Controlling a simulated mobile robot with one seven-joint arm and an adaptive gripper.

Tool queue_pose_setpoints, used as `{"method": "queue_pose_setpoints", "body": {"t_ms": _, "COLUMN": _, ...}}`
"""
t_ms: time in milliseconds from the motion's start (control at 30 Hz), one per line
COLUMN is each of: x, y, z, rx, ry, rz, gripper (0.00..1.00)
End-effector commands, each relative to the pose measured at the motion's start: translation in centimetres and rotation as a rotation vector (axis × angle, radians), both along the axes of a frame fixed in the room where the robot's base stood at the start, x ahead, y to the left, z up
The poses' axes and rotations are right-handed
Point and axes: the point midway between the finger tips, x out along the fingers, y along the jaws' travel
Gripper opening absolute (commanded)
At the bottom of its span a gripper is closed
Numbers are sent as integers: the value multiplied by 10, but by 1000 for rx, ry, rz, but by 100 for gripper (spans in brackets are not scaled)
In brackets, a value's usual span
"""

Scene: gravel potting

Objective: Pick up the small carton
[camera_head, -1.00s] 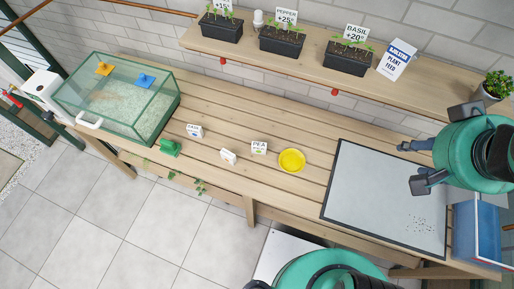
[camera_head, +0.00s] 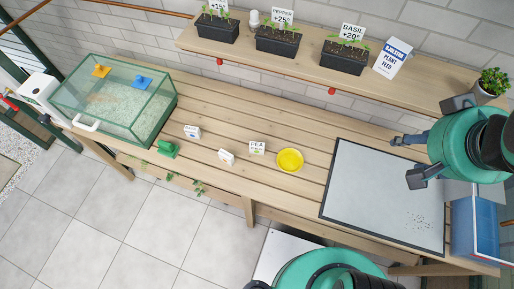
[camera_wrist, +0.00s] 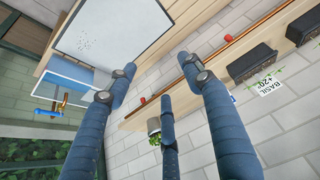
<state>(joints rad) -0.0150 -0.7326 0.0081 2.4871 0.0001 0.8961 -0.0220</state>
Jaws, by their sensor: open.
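A small white-and-blue carton marked plant feed (camera_head: 393,59) stands on the raised wooden shelf, right of the basil planter. My gripper (camera_head: 403,160) is at the right, over the bench by the grey mat, below and apart from the carton. Its fingers are spread with nothing between them. In the wrist view my gripper (camera_wrist: 160,85) also shows spread and empty, with its fingers reaching across the view. There the carton is mostly hidden behind a finger, and I cannot make it out clearly.
Several planters line the shelf (camera_head: 285,60), with a potted plant (camera_head: 489,84) at its right end. On the bench are a glass tank (camera_head: 118,100), small white label blocks (camera_head: 257,148), a yellow dish (camera_head: 289,160), a grey mat (camera_head: 380,200) and a blue bin (camera_head: 474,230).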

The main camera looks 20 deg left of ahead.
Motion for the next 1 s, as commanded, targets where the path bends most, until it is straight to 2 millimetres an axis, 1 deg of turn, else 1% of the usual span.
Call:
{"method": "queue_pose_setpoints", "body": {"t_ms": 167, "x": 21, "y": 16, "z": -8, "rx": -31, "ry": 35, "rz": 106, "gripper": 51}}
{"method": "queue_pose_setpoints", "body": {"t_ms": 267, "x": 38, "y": 30, "z": -14, "rx": -57, "ry": 59, "rz": 196, "gripper": 51}}
{"method": "queue_pose_setpoints", "body": {"t_ms": 467, "x": 76, "y": 70, "z": -36, "rx": -118, "ry": 114, "rz": 412, "gripper": 51}}
{"method": "queue_pose_setpoints", "body": {"t_ms": 600, "x": 100, "y": 102, "z": -55, "rx": -160, "ry": 149, "rz": 567, "gripper": 51}}
{"method": "queue_pose_setpoints", "body": {"t_ms": 767, "x": 123, "y": 142, "z": -83, "rx": -208, "ry": 187, "rz": 748, "gripper": 51}}
{"method": "queue_pose_setpoints", "body": {"t_ms": 967, "x": 143, "y": 197, "z": -126, "rx": -265, "ry": 230, "rz": 974, "gripper": 51}}
{"method": "queue_pose_setpoints", "body": {"t_ms": 1000, "x": 146, "y": 208, "z": -136, "rx": -276, "ry": 238, "rz": 1019, "gripper": 51}}
